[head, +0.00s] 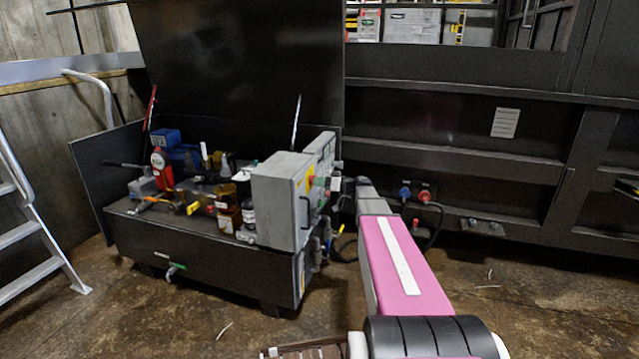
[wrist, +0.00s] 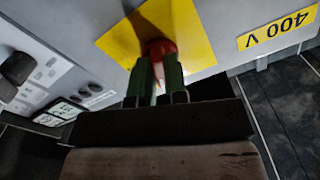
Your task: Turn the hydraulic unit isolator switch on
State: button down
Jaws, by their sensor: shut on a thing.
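The isolator switch (wrist: 160,47) is a red knob on a yellow plate (wrist: 196,28), on a grey box face beside a yellow "400 V" label (wrist: 278,30). In the wrist view my gripper (wrist: 157,72) has its two green fingers on either side of the red knob, shut on it. The fingers partly hide the knob, so its exact angle is hard to tell. In the head view the grey electrical box (head: 279,208) stands at the right end of the dark hydraulic unit (head: 200,258). My gripper (head: 322,183) is at its right face.
Bottles and tools crowd the unit's top, including a red bottle (head: 161,168). A dark lid (head: 240,70) stands open behind. A black knob (wrist: 17,67) and small displays lie left in the wrist view.

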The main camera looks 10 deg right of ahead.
jog(key=m, duration=1.3)
jog(key=shift+s, duration=0.1)
jog(key=shift+m, duration=0.3)
jog(key=c, duration=1.1)
grip_release()
jog(key=shift+r, duration=0.1)
jog(key=shift+c, duration=0.2)
jog(key=v, duration=1)
jog(key=shift+s+d, duration=0.2)
jog(key=shift+d, duration=0.15)
